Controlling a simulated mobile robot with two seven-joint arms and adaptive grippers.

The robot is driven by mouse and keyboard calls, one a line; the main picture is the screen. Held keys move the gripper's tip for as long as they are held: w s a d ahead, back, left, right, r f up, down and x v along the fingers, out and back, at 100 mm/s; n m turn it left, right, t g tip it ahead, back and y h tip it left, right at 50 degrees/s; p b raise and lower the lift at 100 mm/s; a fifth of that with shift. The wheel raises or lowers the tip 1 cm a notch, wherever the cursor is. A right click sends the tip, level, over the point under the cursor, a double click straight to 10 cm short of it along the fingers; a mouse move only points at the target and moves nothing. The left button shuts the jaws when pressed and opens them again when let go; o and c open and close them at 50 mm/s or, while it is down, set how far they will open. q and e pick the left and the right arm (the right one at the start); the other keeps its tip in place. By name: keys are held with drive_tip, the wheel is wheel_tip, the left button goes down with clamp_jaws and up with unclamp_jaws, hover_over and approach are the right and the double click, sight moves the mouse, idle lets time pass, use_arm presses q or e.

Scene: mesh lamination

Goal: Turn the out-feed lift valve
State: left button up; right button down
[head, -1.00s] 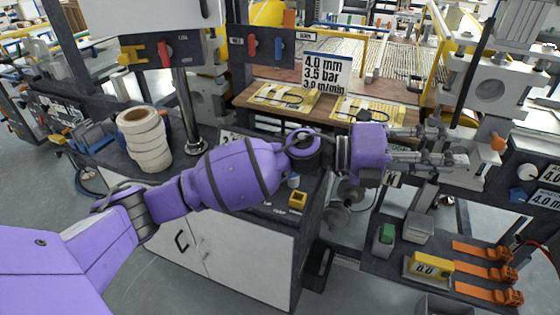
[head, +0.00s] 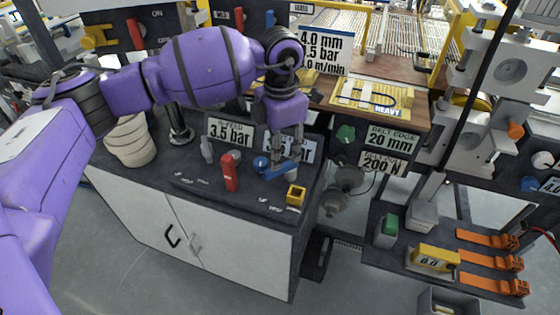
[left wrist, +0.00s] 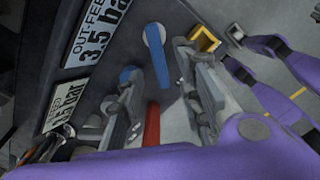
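The out-feed lift valve has a blue lever (head: 279,171) on the dark counter, in front of a partly hidden pressure sign. Contact with the lever cannot be told. My right gripper is in neither view.
A red lever (head: 230,172) stands left of the blue one, by the in-feed 3.5 bar sign (head: 230,135). A yellow block-shaped part (head: 295,195) is to the front right. Shelf items (head: 433,259) lie lower right.

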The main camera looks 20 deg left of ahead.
use_arm(q)
wheel_tip(320, 180, down, 4)
drive_tip(key=shift+w+r, duration=0.1)
drive_tip(key=shift+f, duration=0.45)
clamp_jaws()
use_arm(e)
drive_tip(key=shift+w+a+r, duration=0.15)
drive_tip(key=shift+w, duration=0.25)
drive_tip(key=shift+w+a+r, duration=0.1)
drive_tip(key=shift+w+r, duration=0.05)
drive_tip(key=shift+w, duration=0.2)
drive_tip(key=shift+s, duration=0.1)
